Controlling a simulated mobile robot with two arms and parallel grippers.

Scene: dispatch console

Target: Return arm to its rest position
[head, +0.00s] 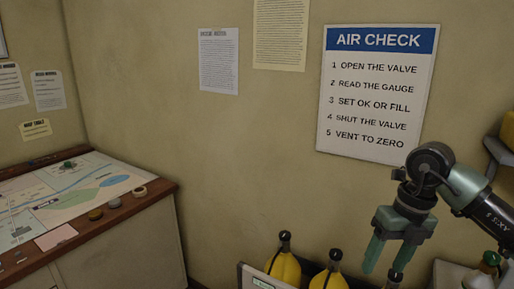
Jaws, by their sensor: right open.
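My right arm comes in from the right edge. Its gripper (388,262) hangs fingers down in front of the beige wall at the lower right, with its two greenish fingers apart and nothing between them. The gripper is to the right of two yellow cylinders and below the air check sign. My left gripper is not in the head view.
The air check sign (376,90) hangs on the wall. A wooden-edged console (118,219) with a map and small pieces stands at the left.

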